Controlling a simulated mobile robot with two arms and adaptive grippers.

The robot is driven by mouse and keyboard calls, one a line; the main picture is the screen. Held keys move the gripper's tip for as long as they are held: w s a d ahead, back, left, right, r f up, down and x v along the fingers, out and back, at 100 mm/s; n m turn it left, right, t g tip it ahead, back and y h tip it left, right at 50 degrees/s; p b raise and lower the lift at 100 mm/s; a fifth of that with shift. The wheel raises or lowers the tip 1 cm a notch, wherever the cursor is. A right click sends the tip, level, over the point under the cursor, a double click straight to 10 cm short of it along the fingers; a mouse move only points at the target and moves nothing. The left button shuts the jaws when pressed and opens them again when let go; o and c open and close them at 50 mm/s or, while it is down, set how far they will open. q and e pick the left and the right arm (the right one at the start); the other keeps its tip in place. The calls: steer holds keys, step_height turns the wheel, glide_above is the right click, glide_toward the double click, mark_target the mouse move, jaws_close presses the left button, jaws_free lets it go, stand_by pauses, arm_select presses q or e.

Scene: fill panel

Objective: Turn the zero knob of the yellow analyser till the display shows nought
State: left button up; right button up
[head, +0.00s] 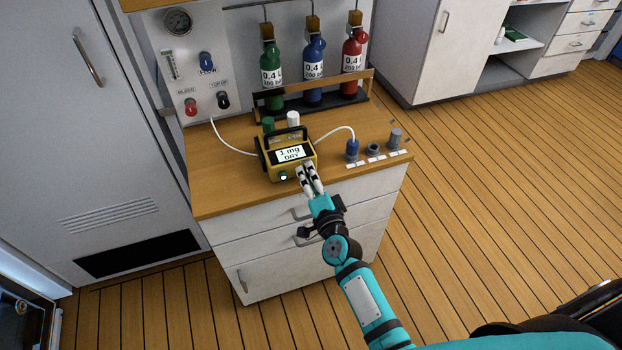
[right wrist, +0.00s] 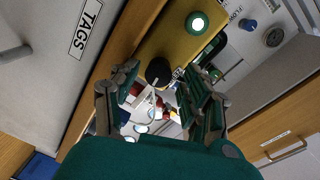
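The yellow analyser (head: 264,160) stands on the wooden worktop, with a black handle on top. Its lit display (head: 290,153) reads "1 mg DRY". A round green-ringed part (head: 283,177) is on its front; it also shows in the right wrist view (right wrist: 197,23). A black round knob (right wrist: 158,71) shows on the yellow front in the right wrist view; no label on it is readable. My right gripper (head: 310,167) is at the analyser's front right corner and hides the knob in the head view. Its fingers (right wrist: 160,90) are apart, with the knob beyond and between them, apparently not gripped. My left gripper is out of view.
Green, blue and red bottles (head: 314,70) stand in a rack behind the analyser. A white hose (head: 340,130) runs to a blue fitting (head: 352,148) on the right. A gauge panel (head: 195,70) stands at back left. Drawers (head: 265,240) lie below the worktop.

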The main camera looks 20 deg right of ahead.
steer(key=shift+s+f, duration=0.15)
steer(key=s, duration=0.7)
steer(key=shift+s+r, duration=0.3)
steer(key=shift+s, duration=0.05)
